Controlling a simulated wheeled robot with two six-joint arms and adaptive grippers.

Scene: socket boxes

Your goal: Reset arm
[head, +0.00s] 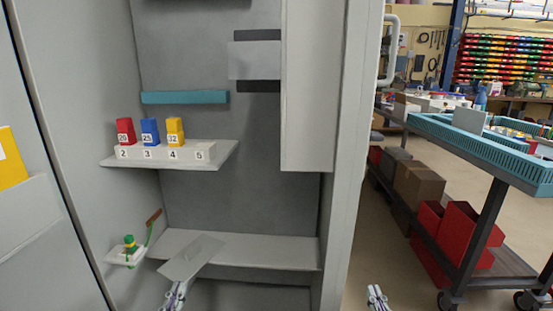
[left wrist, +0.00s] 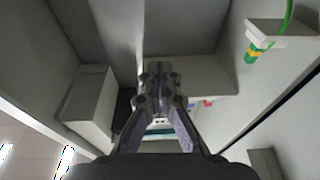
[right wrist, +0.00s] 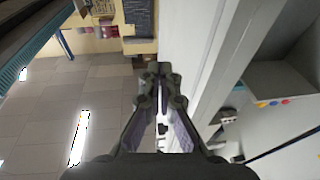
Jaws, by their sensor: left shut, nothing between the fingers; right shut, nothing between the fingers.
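My left gripper (head: 174,295) is low in the head view, in front of the cabinet's lower part. It is shut and empty, and its fingers also show in the left wrist view (left wrist: 158,75). My right gripper (head: 377,294) is at the bottom of the head view, right of the cabinet's edge. It is shut and empty, with its fingertips together in the right wrist view (right wrist: 159,75). Neither gripper touches any object that I can see.
A cabinet shelf (head: 220,154) holds red (head: 125,132), blue (head: 149,132) and yellow (head: 175,131) socket boxes. A small ledge (head: 118,256) holds a green and yellow item (head: 131,243). A lower shelf (head: 270,249) and a cart (head: 490,160) are nearby. Open floor (head: 400,265) lies right of the cabinet.

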